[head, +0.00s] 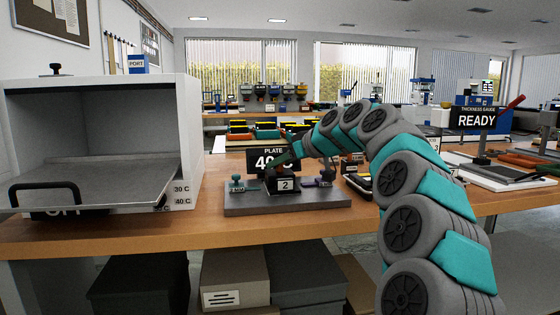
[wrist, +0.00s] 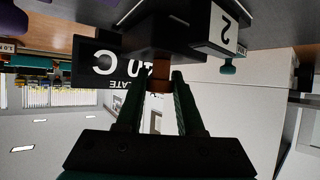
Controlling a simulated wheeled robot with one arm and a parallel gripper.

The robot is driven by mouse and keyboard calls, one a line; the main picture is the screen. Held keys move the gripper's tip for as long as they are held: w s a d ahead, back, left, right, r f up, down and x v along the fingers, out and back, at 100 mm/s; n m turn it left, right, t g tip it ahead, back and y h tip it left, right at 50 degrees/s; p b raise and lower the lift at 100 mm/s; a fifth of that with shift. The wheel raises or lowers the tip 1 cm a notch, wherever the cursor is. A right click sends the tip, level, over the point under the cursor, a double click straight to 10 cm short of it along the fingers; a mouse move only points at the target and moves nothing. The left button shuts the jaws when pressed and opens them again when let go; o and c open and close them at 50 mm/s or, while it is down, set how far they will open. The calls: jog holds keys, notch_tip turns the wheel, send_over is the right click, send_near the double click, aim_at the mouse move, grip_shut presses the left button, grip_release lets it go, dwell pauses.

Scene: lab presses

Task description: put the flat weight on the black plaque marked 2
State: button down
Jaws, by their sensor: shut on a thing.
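My gripper (wrist: 160,80) is shut on a small copper-brown piece (wrist: 159,78), which shows between the fingertips in the wrist view. A dark block (wrist: 160,38) lies right at it and seems to be the flat weight's body; I cannot tell where it ends and the plaque begins. The black plaque marked 2 (wrist: 222,30) is close beside it; in the head view its white label (head: 285,184) faces me in the middle of the grey base (head: 240,207). My gripper is just above it, partly hidden there. I cannot tell whether the weight touches the plaque.
A teal-knobbed piece (head: 237,182) stands left on the base and a purple one (head: 327,177) right. A display reading 40 C (head: 262,160) stands behind. An open oven-like box (head: 100,135) is at left; the READY gauge (head: 477,120) is at right.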

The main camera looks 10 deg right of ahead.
jog(key=c, duration=1)
grip_release()
jog(key=shift+f, duration=0.1)
jog(key=o, duration=0.5)
jog(key=shift+s+r, duration=0.1)
jog(key=shift+r, duration=0.1)
jog(key=b+v, duration=0.1)
jog(key=v, duration=1)
jog(key=shift+s+d+r, duration=0.1)
jog(key=shift+s+d, duration=0.15)
jog(key=shift+s, duration=0.05)
